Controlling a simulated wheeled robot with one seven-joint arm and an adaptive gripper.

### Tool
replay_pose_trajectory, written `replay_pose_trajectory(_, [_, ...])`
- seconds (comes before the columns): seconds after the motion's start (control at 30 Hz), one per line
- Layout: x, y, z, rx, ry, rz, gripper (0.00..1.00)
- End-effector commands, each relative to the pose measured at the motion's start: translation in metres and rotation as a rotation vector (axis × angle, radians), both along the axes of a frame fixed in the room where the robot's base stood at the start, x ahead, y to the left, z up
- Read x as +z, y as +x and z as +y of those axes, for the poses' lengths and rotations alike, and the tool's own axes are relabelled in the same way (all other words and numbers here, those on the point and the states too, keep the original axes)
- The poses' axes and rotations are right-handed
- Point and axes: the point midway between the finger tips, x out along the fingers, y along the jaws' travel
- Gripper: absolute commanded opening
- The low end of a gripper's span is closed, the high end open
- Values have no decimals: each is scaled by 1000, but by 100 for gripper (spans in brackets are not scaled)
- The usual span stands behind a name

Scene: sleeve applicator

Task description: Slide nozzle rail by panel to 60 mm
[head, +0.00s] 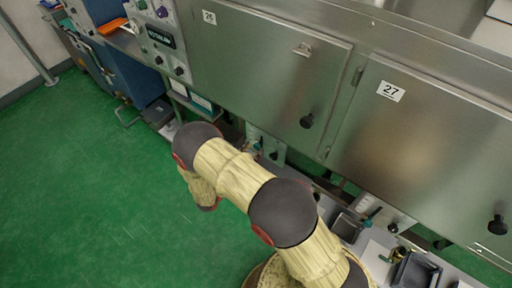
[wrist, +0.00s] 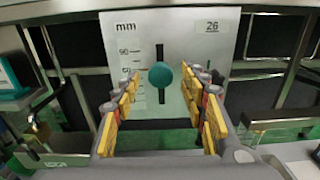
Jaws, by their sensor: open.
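In the wrist view a white panel (wrist: 207,60) marked "mm" and "26" faces me, with a printed scale and a dark vertical slot. A round teal knob (wrist: 160,75) sits on the slot, about level with the lower readable scale label, which looks like 60. Small print makes the exact reading unsure. My gripper (wrist: 164,86) is open, its yellow-padded fingers to the left and right of the knob. I cannot tell whether the fingertips reach the knob's depth; no contact shows. In the head view my arm hides the gripper.
Steel cabinet doors, one labelled 27 (head: 391,91), stand above the work area. Grey trays (head: 416,272) lie on the bench at lower right. Green floor (head: 90,200) is open at left.

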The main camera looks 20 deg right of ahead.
Motion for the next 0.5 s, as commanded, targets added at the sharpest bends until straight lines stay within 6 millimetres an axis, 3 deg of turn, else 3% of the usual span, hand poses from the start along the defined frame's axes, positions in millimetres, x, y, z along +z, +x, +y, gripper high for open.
replay_pose_trajectory(0.2, [0, -27, 39, 5, -1, -1, 43])
replay_pose_trajectory(0.5, [0, -48, 67, 1, -1, -1, 43])
